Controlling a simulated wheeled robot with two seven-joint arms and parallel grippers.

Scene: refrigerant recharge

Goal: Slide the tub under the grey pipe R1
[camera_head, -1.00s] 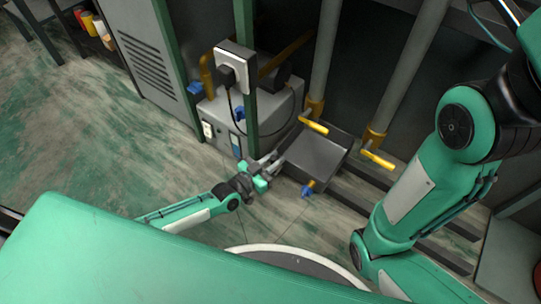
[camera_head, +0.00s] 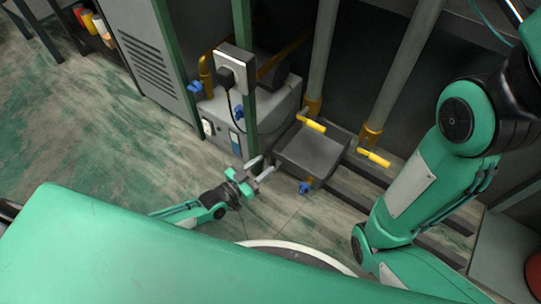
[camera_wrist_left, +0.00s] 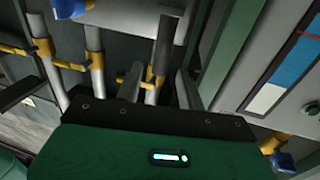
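The tub (camera_head: 310,153) is a shallow dark grey tray on the floor in the head view, with a blue-handled tap (camera_head: 305,187) at its near edge. Its far part lies beneath the yellow-handled valve of the left grey pipe (camera_head: 325,50). A second grey pipe (camera_head: 410,70) stands to the right. No label tells which is R1. My left gripper (camera_head: 267,168) is open, fingers apart, just left of the tub and seemingly clear of it. Its fingers (camera_wrist_left: 158,80) also show apart and empty in the left wrist view. My right gripper is out of view.
A grey machine box (camera_head: 270,110) and a green post (camera_head: 243,100) with a socket stand close behind my left gripper. Yellow valve handles (camera_head: 374,157) stick out low from the pipes. Dark floor rails (camera_head: 375,195) run to the right. The left floor is clear.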

